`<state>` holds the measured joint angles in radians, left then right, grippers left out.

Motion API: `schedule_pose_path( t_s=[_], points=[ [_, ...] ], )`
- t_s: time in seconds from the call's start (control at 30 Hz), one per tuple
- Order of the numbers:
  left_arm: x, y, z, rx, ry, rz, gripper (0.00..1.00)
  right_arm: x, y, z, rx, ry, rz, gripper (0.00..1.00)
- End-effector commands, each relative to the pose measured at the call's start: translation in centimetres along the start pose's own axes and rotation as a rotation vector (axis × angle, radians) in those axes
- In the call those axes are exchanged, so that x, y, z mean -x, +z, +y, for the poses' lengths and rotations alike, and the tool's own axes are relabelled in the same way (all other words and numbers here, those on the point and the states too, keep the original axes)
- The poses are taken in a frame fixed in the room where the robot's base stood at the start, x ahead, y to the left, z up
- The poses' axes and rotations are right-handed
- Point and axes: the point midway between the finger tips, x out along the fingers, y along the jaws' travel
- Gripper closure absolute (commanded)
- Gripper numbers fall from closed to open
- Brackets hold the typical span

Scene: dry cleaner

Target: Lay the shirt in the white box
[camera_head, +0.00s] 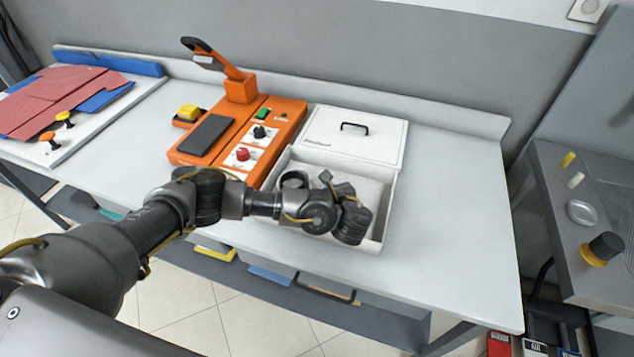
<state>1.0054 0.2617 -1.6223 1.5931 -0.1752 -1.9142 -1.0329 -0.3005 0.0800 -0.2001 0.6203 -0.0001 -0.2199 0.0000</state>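A red shirt (62,98), flat with angular edges, lies on a blue and white board at the left end of the table. The white box (378,246) stands open at the table's middle, its lid (352,137) with a black handle behind it. My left arm reaches across from the left, and my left gripper (352,212) is over the box's opening, far from the red shirt. The gripper and wrist hide part of the box's inside. A pale surface shows inside, and I cannot tell what it is. Whether the fingers are open or shut is unclear. My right gripper is out of view.
An orange machine (243,135) with a raised handle and knobs stands left of the box. The table (455,215) is bare to the box's right. A grey side counter (595,225) at the far right holds small items. A low wall edges the table's back.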

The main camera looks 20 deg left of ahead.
Motion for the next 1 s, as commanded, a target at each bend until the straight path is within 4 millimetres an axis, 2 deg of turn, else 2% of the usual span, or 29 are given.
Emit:
schedule_pose_path(
  t_s=[0.07, 0.13, 0.27, 0.4, 0.63, 1.0],
  points=[
    [2.1, -0.4, -0.1, 0.0, -0.006, 0.005, 0.74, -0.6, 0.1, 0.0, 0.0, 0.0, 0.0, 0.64],
    [3.8, 0.9, -0.1, -0.003, -0.002, 0.002, 0.74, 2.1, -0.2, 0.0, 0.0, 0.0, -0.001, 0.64],
    [5.7, 0.8, 0.0, -0.005, -0.002, 0.001, 0.74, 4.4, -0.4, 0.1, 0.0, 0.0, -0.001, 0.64],
    [6.9, 0.7, -0.1, -0.003, 0.001, 0.001, 0.74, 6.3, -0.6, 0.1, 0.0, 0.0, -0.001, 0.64],
    [8.0, 0.2, 0.0, -0.002, 0.0, 0.0, 0.74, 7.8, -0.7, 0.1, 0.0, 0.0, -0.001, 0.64],
    [8.1, -0.1, 0.0, -0.001, 0.0, 0.0, 0.74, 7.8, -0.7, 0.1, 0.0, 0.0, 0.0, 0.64]
  ],
)
